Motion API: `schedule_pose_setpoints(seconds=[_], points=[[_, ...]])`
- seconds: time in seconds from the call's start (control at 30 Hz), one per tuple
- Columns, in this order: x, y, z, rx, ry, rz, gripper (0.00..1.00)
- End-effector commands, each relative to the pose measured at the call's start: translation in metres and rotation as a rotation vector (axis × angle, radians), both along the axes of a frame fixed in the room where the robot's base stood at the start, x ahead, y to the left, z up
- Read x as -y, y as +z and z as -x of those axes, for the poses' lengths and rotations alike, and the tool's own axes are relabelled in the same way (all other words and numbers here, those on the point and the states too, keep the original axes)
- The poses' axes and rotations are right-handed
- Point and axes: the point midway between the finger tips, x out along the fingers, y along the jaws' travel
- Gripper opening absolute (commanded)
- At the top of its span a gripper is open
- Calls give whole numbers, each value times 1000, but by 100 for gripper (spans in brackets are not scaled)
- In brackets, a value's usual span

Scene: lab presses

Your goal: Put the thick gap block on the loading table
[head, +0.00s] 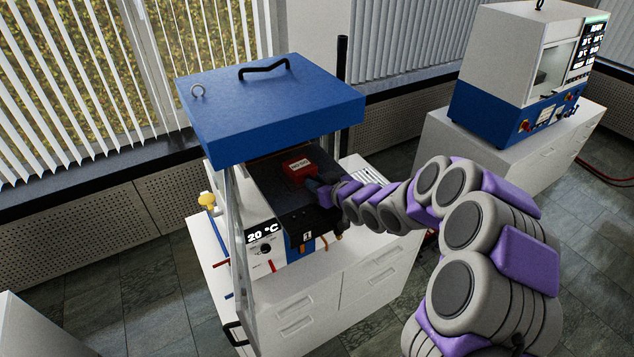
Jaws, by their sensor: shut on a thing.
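A red block (298,168) with a pale label is at the dark flat platform of the near press, under its blue top. I take it as the gap block; the label is too small to read. My gripper (314,186) reaches in from the right and is shut on the near right side of this block. The fingertips are small and partly hidden. Whether the block rests on the platform or hangs just above it, I cannot tell. The dark platform (290,205) has a front marked "1". I cannot tell whether it is the loading table.
The blue press top (270,100) hangs over the platform, with posts at its sides. A panel (266,245) shows 20 °C. The press stands on a white cabinet (330,285). A second press (530,65) stands at the back right. Tiled floor lies open around the cabinets.

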Motion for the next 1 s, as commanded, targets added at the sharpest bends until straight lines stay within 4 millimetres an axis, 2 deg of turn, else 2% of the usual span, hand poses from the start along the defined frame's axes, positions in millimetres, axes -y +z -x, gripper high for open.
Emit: schedule_pose_setpoints(seconds=[0.3,0.33,0.63,1.0], points=[[0,-4,0,1,-1,0,0],[0,-4,0,1,-1,0,26],[0,-4,0,0,0,0,55],[4,-2,3,1,-2,0,55]])
